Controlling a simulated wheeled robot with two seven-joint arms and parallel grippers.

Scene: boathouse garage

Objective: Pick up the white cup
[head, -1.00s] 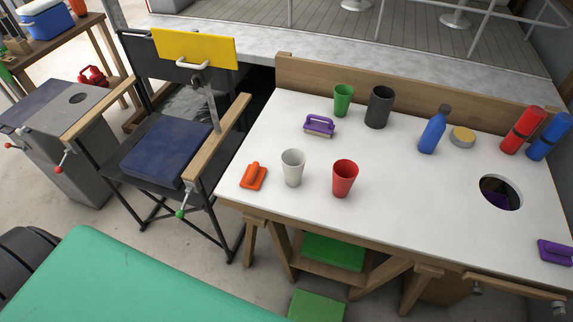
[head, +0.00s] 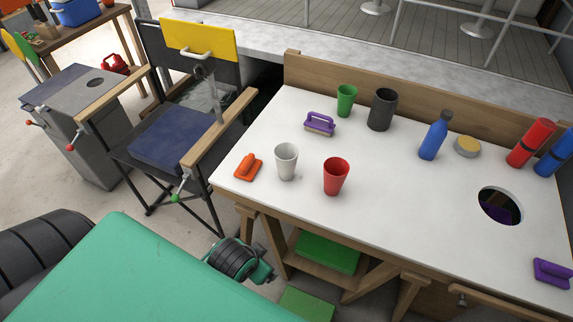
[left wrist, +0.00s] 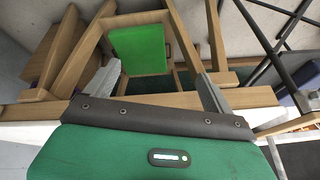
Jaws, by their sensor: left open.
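The white cup (head: 286,162) stands upright on the white-topped workbench (head: 405,205) in the head view, near its left front part. An orange-handled tool lies to its left and a red cup (head: 336,176) stands to its right. The left wrist view does not show the white cup. My left gripper (left wrist: 156,80) shows two grey fingers spread apart in the left wrist view, with nothing between them. Behind the fingers are the wooden legs and a green box (left wrist: 138,50) under the bench. My right gripper is in neither view.
A green cup (head: 346,100), dark grey cup (head: 382,109), purple-handled brush (head: 320,124) and blue bottle (head: 434,135) stand farther back. The bench has a round hole (head: 500,205) at right. A folding chair (head: 165,145) stands close to its left side.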

